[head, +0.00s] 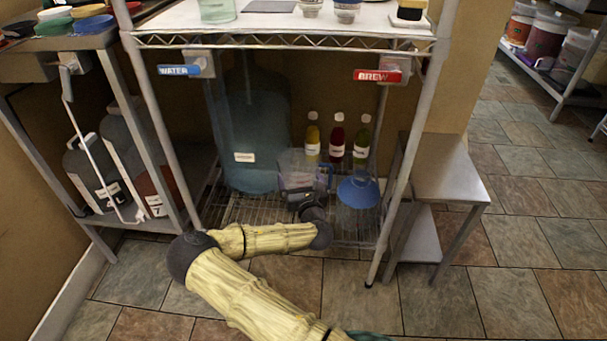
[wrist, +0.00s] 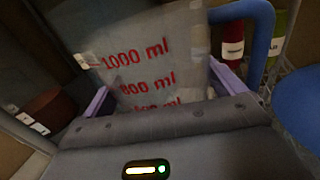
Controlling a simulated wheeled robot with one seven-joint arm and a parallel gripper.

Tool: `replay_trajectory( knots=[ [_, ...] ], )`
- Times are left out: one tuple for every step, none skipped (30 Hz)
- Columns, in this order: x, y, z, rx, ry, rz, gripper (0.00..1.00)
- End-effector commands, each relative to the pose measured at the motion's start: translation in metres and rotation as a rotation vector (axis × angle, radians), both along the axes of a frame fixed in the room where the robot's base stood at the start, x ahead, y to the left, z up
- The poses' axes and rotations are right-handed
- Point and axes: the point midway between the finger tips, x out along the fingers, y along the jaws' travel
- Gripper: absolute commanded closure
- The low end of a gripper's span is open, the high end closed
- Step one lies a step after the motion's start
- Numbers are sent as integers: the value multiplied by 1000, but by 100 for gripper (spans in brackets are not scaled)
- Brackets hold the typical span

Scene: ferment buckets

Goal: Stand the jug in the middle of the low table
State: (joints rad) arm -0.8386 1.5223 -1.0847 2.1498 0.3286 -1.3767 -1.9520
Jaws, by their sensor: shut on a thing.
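The clear jug (head: 299,165) has a blue handle and is on or just above the lower wire shelf of the rack; I cannot tell which. In the wrist view the jug (wrist: 150,50) fills the space ahead, with red volume marks and the handle at right. My gripper (head: 301,190) reaches into the lower bay and is shut on the jug, its purple fingers on both sides in the wrist view. The jug's base is hidden. A low grey table (head: 448,172) stands to the right of the rack, its top bare.
A large blue water container (head: 252,140) stands left of the jug. Yellow, red and green bottles (head: 336,140) stand behind. The rack's front right post (head: 402,165) and upper shelf (head: 290,22) frame the bay. Tiled floor (head: 490,275) is clear at right.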

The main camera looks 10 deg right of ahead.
Motion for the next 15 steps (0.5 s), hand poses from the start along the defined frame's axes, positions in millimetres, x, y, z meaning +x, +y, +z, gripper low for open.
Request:
replay_trajectory(
  knots=[
    [-3, 2, 6, -1, 4, 4, 30],
    [-5, 3, 6, -1, 4, 6, 30],
    [-8, 4, 5, 0, 5, 8, 30],
    [-10, 4, 5, 0, 5, 8, 30],
    [-13, 5, 4, 0, 5, 9, 30],
    [-17, 6, 3, 1, 6, 10, 30],
    [-20, 6, 2, 1, 5, 11, 30],
    [-23, 6, 1, 2, 6, 11, 30],
    [-28, 6, -1, 1, 6, 10, 30],
    [-32, 5, -2, 2, 5, 9, 30],
    [-36, 5, -3, 1, 6, 9, 30],
    [-41, 4, -4, 1, 6, 8, 30],
    [-44, 3, -5, 1, 5, 7, 30],
    [-48, 2, -6, 0, 5, 5, 30],
    [-53, 1, -7, 0, 4, 3, 30]
  ],
)
